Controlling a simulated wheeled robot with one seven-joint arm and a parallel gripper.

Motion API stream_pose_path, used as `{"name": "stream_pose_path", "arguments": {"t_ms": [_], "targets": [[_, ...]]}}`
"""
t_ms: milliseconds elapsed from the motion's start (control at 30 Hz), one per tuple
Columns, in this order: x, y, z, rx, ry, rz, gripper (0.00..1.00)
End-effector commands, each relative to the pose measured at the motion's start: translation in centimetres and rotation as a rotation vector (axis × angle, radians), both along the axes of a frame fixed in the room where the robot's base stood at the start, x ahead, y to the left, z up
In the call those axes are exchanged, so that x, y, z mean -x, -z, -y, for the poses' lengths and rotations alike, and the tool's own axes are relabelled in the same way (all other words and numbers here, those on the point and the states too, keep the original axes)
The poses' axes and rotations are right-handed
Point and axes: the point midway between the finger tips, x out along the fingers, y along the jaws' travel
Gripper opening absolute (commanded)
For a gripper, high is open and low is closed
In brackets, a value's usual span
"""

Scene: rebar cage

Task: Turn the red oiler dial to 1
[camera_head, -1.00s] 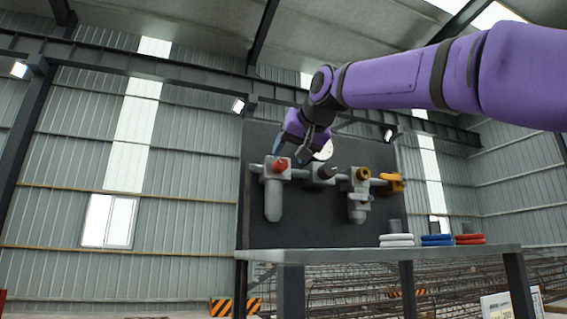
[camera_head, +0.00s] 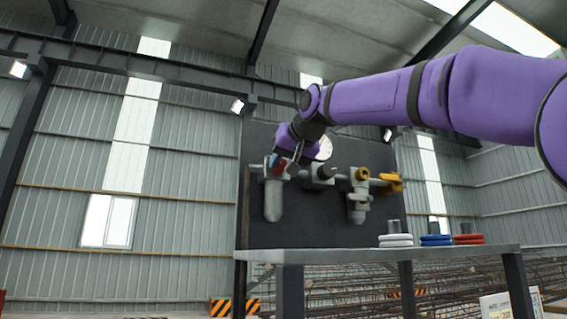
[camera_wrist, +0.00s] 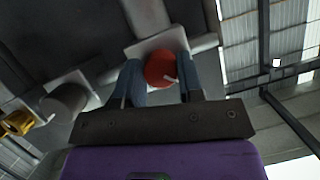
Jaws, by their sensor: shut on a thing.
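The red oiler dial (camera_wrist: 162,68) sits between the two fingers of my gripper (camera_wrist: 160,82) in the wrist view, with a finger at each side. A short pale mark shows on the dial's face. In the head view the dial (camera_head: 277,163) is on top of the grey oiler (camera_head: 272,199), the leftmost unit on the dark panel. My gripper (camera_head: 287,162) reaches it from above and right and partly covers it. The gripper is shut on the dial. The numbers around the dial cannot be read.
Right of the oiler are a grey unit with a dark knob (camera_head: 327,171), a unit with a yellow knob (camera_head: 362,174) and a yellow valve (camera_head: 391,182). A round white gauge (camera_head: 325,148) is partly hidden. White, blue (camera_head: 436,240) and red rings lie on the table (camera_head: 340,256).

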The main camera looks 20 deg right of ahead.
Motion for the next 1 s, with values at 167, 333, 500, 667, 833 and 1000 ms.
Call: {"name": "stream_pose_path", "arguments": {"t_ms": [167, 333, 500, 667, 833, 1000], "targets": [[0.02, 0.00, -0.02, -0.024, -0.001, 0.000, 0.11], [0.03, 0.00, 0.02, -0.100, -0.001, 0.000, 0.11], [0.02, 0.06, 0.05, -0.214, 0.000, 0.000, 0.11], [0.03, 0.06, 0.08, -0.326, -0.001, 0.000, 0.11], [0.04, 0.10, 0.06, -0.423, -0.001, -0.001, 0.11], [0.06, 0.06, 0.11, -0.487, -0.001, 0.000, 0.11]]}}
